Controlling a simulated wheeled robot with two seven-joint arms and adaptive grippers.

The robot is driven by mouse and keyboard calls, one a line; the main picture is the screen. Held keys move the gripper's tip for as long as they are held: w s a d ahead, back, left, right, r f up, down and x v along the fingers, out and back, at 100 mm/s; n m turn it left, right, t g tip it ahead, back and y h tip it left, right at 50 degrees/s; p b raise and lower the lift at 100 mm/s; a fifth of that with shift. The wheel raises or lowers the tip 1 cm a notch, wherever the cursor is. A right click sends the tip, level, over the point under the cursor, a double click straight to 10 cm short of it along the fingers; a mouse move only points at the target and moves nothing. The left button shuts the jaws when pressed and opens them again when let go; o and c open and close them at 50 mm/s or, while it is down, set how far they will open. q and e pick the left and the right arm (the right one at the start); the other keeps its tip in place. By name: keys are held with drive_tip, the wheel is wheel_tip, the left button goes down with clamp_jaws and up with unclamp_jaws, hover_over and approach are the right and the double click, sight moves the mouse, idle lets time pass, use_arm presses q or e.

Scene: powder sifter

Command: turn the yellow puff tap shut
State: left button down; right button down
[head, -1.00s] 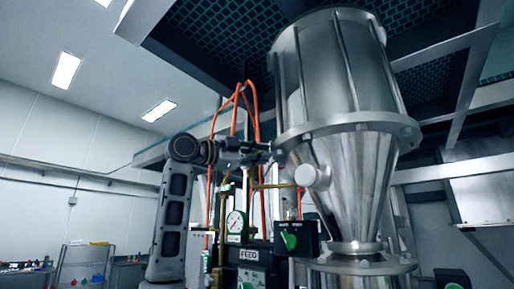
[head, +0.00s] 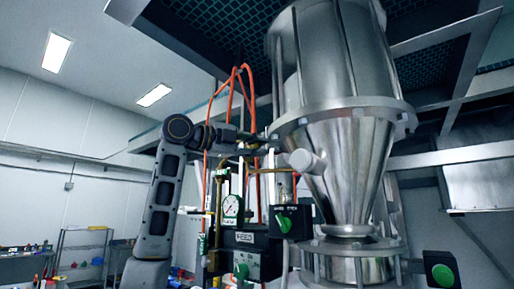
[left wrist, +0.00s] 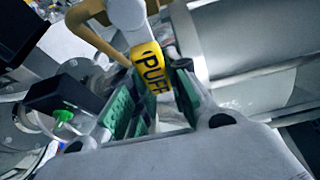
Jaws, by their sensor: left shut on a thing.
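In the left wrist view, the yellow tap handle (left wrist: 150,66) has "PUFF" printed on it in black. My left gripper (left wrist: 156,84) is shut on this handle, with its green-padded fingers on either side. A pale rounded part (left wrist: 126,18) adjoins the handle. In the head view, my left gripper (head: 262,142) is small and dark, level with the lower part of the big steel hopper (head: 345,165) and just left of it. The yellow handle cannot be made out there. My right gripper is not in view.
Below my left gripper stand a round gauge (head: 232,207), a box marked FEED (head: 244,238) and a black switch box with a green knob (head: 289,222). Orange hoses (head: 233,95) rise behind the gripper. Another green knob (head: 443,275) is at lower right.

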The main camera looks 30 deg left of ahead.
use_arm(q)
drive_tip(key=shift+f, duration=0.1)
drive_tip(key=c, duration=1.3)
unclamp_jaws()
drive_tip(key=shift+v, duration=6)
